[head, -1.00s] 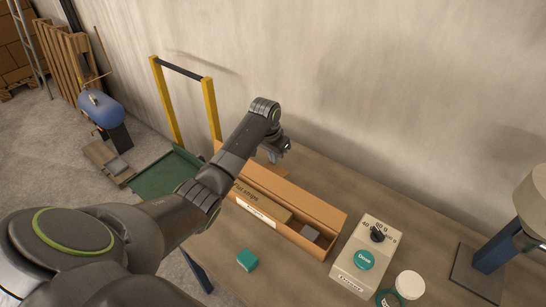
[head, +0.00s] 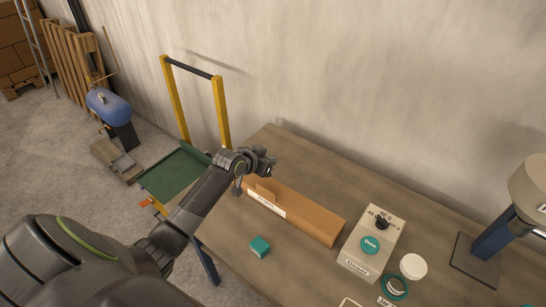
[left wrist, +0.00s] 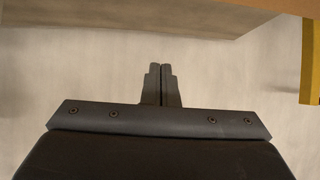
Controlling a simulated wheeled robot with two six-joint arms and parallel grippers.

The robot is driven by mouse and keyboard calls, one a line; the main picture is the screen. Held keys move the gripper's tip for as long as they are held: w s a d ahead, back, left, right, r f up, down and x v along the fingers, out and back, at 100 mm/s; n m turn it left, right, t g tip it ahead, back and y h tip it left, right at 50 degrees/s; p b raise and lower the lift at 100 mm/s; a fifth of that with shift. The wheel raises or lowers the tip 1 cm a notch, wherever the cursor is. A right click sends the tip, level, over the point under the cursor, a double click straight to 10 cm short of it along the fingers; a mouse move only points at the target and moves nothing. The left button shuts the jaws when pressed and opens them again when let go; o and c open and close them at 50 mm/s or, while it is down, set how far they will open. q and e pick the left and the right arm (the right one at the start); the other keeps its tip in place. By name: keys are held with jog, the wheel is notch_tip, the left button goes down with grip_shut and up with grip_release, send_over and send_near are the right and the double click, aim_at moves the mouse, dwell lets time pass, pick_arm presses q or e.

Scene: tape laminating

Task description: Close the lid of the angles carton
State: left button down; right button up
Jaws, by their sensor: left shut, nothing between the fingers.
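The long brown angles carton carries a white label (head: 265,203) on its front near the left end. Its lid (head: 303,214) now lies down over the opening, so the inside is hidden. I cannot tell whether the lid is fully flush along its edges. My left gripper (head: 270,158) is above and behind the carton's left end, apart from the lid. In the left wrist view its two fingers (left wrist: 161,72) are together with nothing between them. My right gripper is in neither current view.
A teal block (head: 260,247) lies in front of the carton. A beige box with a dark knob (head: 368,243), a white lid (head: 413,266) and a teal tape roll (head: 394,287) stand to the right. A green cart with a yellow-posted handle (head: 175,172) is left of the table.

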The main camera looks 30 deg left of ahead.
pick_arm(q)
jog(key=s+a+f+t+b, duration=0.1)
jog(key=s+f+t+b, duration=0.5)
jog(key=b, duration=0.9)
jog(key=shift+s+t+h, duration=0.3)
jog(key=shift+s+h, duration=0.1)
jog(key=shift+s, duration=0.5)
jog(key=shift+s+f, duration=0.1)
jog(key=shift+f, duration=0.1)
